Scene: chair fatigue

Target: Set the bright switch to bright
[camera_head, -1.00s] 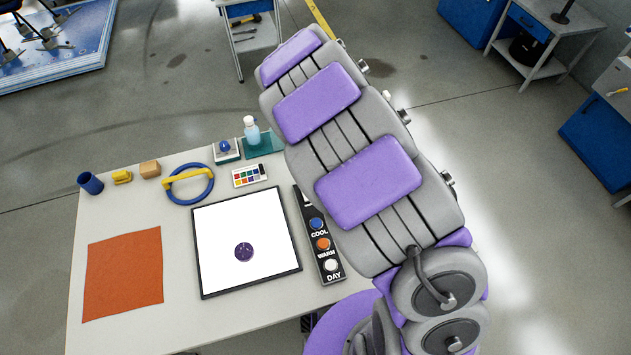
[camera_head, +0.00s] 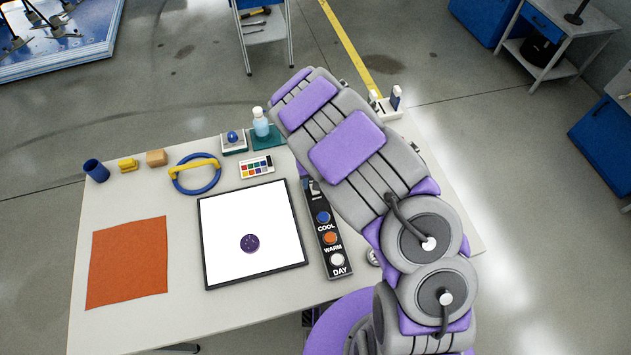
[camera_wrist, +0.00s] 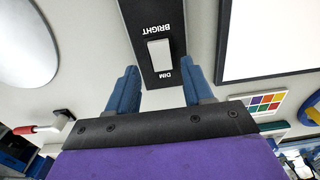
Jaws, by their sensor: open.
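The bright switch (camera_wrist: 160,52) is a white rocker on a black panel (camera_wrist: 142,14) in the wrist view. The word BRIGHT is printed beyond it and DIM on the side nearer my gripper. My gripper (camera_wrist: 158,72) is open, with its blue fingers on either side of the panel's near end and nothing between them. I cannot tell whether they touch the panel. In the head view the panel (camera_head: 332,246) carries blue, orange and white buttons marked COOL, WARM and DAY. My arm covers the gripper and part of the panel's far end there.
A black-framed white pad (camera_head: 225,215) with a dark purple disc (camera_head: 250,243) lies left of the panel. A colour palette (camera_head: 256,167), blue ring (camera_head: 217,184), bottle (camera_head: 260,122) and small white stand (camera_head: 385,108) are near the back. An orange cloth (camera_head: 128,262) lies at left.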

